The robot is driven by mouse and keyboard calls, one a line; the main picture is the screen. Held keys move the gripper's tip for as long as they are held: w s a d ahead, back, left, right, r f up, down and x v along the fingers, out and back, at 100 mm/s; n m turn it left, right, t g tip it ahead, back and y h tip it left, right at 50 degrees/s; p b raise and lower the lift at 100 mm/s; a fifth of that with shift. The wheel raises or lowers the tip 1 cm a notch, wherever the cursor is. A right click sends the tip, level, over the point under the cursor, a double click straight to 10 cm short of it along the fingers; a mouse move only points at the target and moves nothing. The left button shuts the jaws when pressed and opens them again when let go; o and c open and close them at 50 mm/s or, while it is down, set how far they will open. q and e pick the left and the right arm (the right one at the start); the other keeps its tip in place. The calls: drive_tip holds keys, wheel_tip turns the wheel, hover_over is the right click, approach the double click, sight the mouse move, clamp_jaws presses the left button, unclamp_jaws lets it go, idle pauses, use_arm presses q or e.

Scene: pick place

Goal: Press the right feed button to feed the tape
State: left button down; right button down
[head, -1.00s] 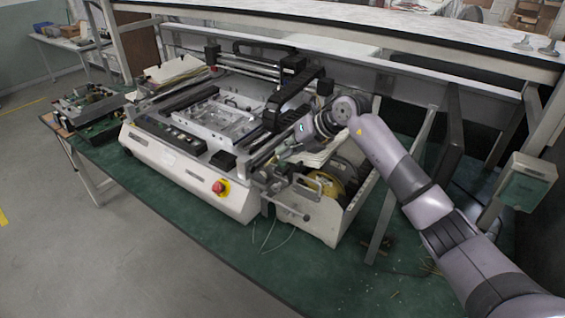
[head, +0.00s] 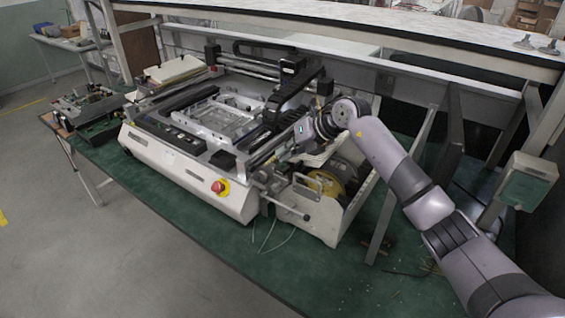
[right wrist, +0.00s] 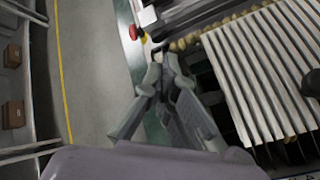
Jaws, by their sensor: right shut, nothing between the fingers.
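The white pick-and-place machine (head: 185,165) stands on the green table. Its feeder bank (right wrist: 262,75) shows in the right wrist view as a row of pale parallel slats with tan rounded ends. I cannot make out the right feed button in either view. My right gripper (head: 264,172) is at the machine's front right corner, by the feeders. In the right wrist view its fingers (right wrist: 165,58) are together and empty, with the tips close to the near end of the feeder row. I cannot tell whether they touch anything. My left gripper is not in view.
A red stop button (head: 219,187) sits on the machine's front, left of my right gripper. A white box with a yellow reel (head: 326,186) stands to the right. A slanted metal post (head: 400,200) and a green box (head: 527,182) are near my right arm. Loose wires hang in front.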

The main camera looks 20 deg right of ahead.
drive_tip(key=shift+f, duration=0.25)
drive_tip(key=shift+r, duration=0.1)
idle(0.3)
drive_tip(key=shift+r+p, duration=0.35)
drive_tip(key=shift+r, duration=0.25)
wheel_tip(320, 180, up, 6)
drive_tip(key=p, duration=0.4)
idle(0.7)
